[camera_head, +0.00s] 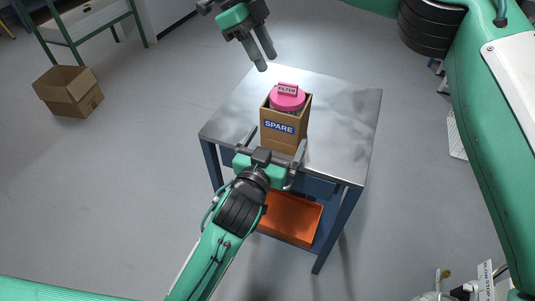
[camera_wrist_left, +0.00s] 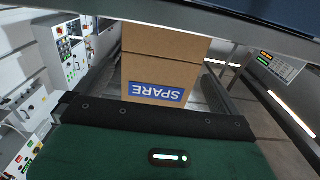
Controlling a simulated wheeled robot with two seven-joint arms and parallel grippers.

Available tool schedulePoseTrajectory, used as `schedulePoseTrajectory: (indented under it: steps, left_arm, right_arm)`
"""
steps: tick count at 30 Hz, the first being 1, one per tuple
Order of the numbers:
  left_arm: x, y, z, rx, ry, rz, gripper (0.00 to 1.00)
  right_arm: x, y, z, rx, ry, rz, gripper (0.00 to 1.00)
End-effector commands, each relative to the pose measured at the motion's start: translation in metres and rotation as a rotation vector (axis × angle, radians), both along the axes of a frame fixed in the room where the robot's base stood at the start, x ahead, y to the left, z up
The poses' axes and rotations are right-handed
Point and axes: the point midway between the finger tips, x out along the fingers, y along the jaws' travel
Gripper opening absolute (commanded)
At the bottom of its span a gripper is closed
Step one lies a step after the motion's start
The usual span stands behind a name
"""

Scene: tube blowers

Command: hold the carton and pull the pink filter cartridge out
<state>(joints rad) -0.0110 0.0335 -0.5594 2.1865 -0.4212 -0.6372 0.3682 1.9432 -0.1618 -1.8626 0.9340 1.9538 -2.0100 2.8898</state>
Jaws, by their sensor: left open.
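The brown carton (camera_head: 283,142) with a blue SPARE label stands upright on the metal-topped table. The pink filter cartridge (camera_head: 288,99), with a FILTER tag, sits in its open top, its lower part hidden by the carton walls. My left gripper (camera_head: 277,142) is open at the front of the carton, with its fingers spread toward the carton's two sides; I cannot tell whether they touch. The carton (camera_wrist_left: 160,60) also shows in the left wrist view, upside down and ahead of the gripper. My right gripper (camera_head: 268,62) is open and empty, above and behind the carton to the left.
The table top (camera_head: 346,125) is bare around the carton. An orange bin (camera_head: 291,217) sits on the shelf below. An open cardboard box (camera_head: 70,92) lies on the floor at the left, near a green-framed rack (camera_head: 75,40). The floor around the table is mostly clear.

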Motion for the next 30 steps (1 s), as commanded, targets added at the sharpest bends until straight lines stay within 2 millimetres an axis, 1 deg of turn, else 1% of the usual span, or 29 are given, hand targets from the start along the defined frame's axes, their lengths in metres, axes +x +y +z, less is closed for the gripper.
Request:
schedulePoseTrajectory:
  steps: [1, 6, 12, 17, 25, 29, 30]
  left_arm:
    - [0.010, -0.003, 0.001, 0.000, -0.002, 0.000, 1.00]
    - [0.037, -0.012, 0.001, 0.000, -0.002, 0.000, 1.00]
    - [0.058, -0.019, 0.000, 0.000, -0.001, 0.001, 1.00]
    - [0.065, -0.021, 0.000, -0.001, 0.000, 0.000, 1.00]
    - [0.066, -0.021, 0.000, -0.001, 0.000, 0.000, 1.00]
    - [0.065, -0.021, 0.000, -0.001, 0.000, 0.000, 0.74]
    - [0.065, -0.021, 0.000, -0.001, 0.000, 0.000, 0.67]
  right_arm:
    - [0.000, 0.000, 0.000, 0.000, 0.000, 0.000, 0.36]
    - [0.000, 0.000, 0.000, 0.000, 0.000, 0.000, 0.36]
    - [0.000, 0.000, 0.000, 0.000, 0.000, 0.000, 0.36]
    - [0.000, 0.000, 0.000, 0.000, 0.000, 0.000, 0.36]
    - [0.000, 0.000, 0.000, 0.000, 0.000, 0.000, 0.36]
    - [0.000, 0.000, 0.000, 0.000, 0.000, 0.000, 0.36]
    - [0.000, 0.000, 0.000, 0.000, 0.000, 0.000, 0.36]
